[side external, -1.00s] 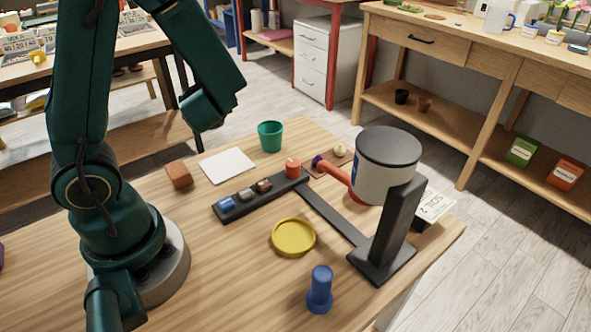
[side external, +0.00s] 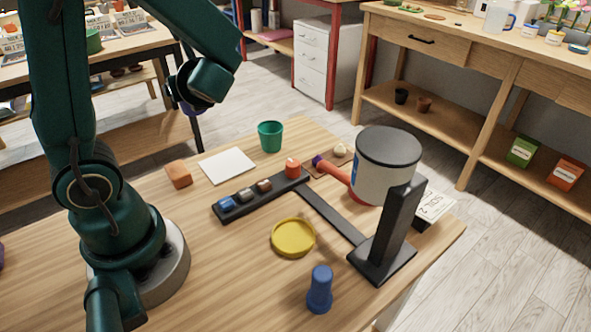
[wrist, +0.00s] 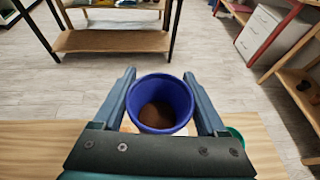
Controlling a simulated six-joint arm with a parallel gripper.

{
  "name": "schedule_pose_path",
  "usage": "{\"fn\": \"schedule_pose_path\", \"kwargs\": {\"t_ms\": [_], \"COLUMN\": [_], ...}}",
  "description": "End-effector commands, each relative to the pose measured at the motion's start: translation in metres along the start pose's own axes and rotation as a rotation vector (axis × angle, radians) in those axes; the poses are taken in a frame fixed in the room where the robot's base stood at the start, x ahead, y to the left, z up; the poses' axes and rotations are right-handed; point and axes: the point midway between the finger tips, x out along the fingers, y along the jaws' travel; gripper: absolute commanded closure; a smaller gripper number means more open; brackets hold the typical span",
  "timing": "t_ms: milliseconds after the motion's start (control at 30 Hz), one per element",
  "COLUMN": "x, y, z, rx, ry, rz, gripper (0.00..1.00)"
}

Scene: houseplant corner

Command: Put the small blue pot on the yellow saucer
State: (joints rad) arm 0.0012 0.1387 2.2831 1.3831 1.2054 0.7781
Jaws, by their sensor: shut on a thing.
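The small blue pot (wrist: 178,92) is between the two fingers of my gripper (wrist: 159,76) in the wrist view. Its open top faces the camera and brown shows inside. In the side view, my gripper (side external: 197,92) is raised at the upper left, beyond the back-left table edge, and a sliver of blue shows at its far side. The yellow saucer (side external: 293,238) lies flat and empty on the middle of the wooden table, well below and to the right of my gripper.
A black stand holding a grey canister (side external: 375,185) rises right of the saucer. A dark strip with small blocks (side external: 262,187), a green cup (side external: 270,136), a white card (side external: 227,166), an orange-brown block (side external: 179,176) and a blue bottle-like thing (side external: 320,288) are around it.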

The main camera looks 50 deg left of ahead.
Motion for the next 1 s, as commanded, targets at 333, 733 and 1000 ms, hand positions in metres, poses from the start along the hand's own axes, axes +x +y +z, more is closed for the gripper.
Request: {"fn": "schedule_pose_path", "kwargs": {"t_ms": [333,733,1000], "x": [-0.003,-0.086,-0.152], "y": [0.054,0.099,0.056], "z": [-0.035,-0.105,-0.116], "rx": [-0.185,-0.636,-0.922], "ry": [-0.002,-0.004,0.0], "rz": [0.467,1.546,2.226], "gripper": [0.8,0.8,0.8]}}
